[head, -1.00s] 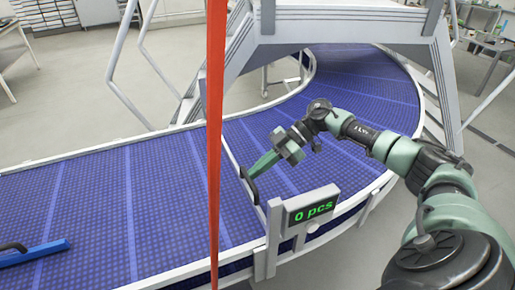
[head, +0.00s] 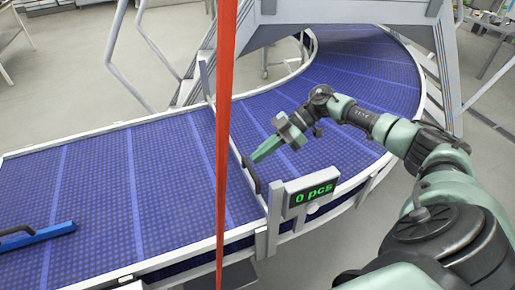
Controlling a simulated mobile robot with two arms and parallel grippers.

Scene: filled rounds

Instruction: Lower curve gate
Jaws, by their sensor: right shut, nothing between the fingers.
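The curve gate shows as a thin pale bar (head: 264,203) with a black handle (head: 251,176), running across the blue belt where the straight part meets the curve. It looks low, near the belt surface; the red strap hides part of its far end. My right gripper (head: 255,158) has green fingers, is shut and holds nothing. Its tips are just beside the upper end of the black handle; I cannot tell whether they touch it. My left gripper is not in view.
A counter display (head: 312,194) reading "0 pcs" stands at the belt's near edge. A red vertical strap (head: 225,120) crosses the view. A grey frame (head: 340,32) spans the curve. The belt (head: 130,180) carries no pieces.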

